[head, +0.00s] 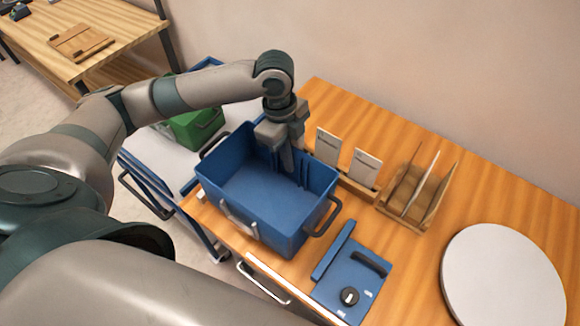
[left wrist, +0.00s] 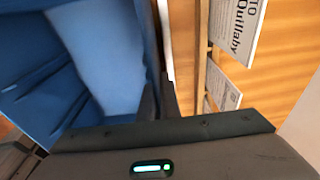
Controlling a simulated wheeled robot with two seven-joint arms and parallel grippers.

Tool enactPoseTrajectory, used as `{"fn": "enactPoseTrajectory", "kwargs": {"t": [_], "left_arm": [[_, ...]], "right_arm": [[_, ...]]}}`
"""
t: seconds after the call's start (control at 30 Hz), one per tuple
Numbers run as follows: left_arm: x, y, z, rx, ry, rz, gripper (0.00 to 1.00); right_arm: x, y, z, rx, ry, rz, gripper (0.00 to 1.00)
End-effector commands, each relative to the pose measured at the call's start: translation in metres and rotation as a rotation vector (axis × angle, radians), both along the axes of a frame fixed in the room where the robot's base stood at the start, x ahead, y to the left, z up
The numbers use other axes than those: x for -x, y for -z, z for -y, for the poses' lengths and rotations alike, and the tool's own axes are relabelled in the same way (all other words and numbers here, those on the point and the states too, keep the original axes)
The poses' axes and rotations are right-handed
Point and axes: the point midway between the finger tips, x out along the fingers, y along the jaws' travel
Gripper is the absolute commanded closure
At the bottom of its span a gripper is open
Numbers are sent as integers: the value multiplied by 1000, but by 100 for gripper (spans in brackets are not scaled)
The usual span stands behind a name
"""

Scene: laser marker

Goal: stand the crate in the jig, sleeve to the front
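The blue crate (head: 275,207) is open, upright and empty at the left end of the wooden table. It has black side handles, and a pale sleeve-like piece (head: 239,219) is on its near wall. My left gripper (head: 290,160) points down at the crate's far wall, one finger inside. In the left wrist view the crate (left wrist: 95,50) shows at left, its rim running between the close-set fingers (left wrist: 160,100), which look shut on the wall. I cannot tell whether a jig lies under the crate; its base is hidden. My right gripper is not in view.
Upright cards (head: 365,168) stand in a wooden holder behind the crate, beside a wooden rack (head: 418,195). A blue panel (head: 350,280) with a black knob and handle lies right of the crate. A white disc (head: 503,275) is farther right. A green crate (head: 193,125) is behind left.

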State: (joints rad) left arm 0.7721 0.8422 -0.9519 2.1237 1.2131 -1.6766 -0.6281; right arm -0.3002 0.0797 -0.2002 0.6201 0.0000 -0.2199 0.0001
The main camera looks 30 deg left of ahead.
Motion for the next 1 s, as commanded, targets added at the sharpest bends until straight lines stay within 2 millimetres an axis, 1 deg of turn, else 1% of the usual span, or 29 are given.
{"fn": "enactPoseTrajectory", "kwargs": {"t": [0.13,0.3,0.43,0.87,0.9,0.93,0.97,1.0], "left_arm": [[0,5,0,-1,-1,-2,100],[1,24,0,1,-2,-3,100],[1,36,0,0,-1,-1,100],[0,42,0,0,0,0,100],[0,42,0,-1,0,0,90],[0,42,0,-1,0,0,83],[0,42,0,-1,0,0,78],[0,42,0,-1,0,0,78]], "right_arm": [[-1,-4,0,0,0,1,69],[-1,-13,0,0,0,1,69],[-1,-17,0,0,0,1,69],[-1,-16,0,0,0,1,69],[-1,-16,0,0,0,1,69],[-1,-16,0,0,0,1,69],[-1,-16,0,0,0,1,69],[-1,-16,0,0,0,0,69]]}}
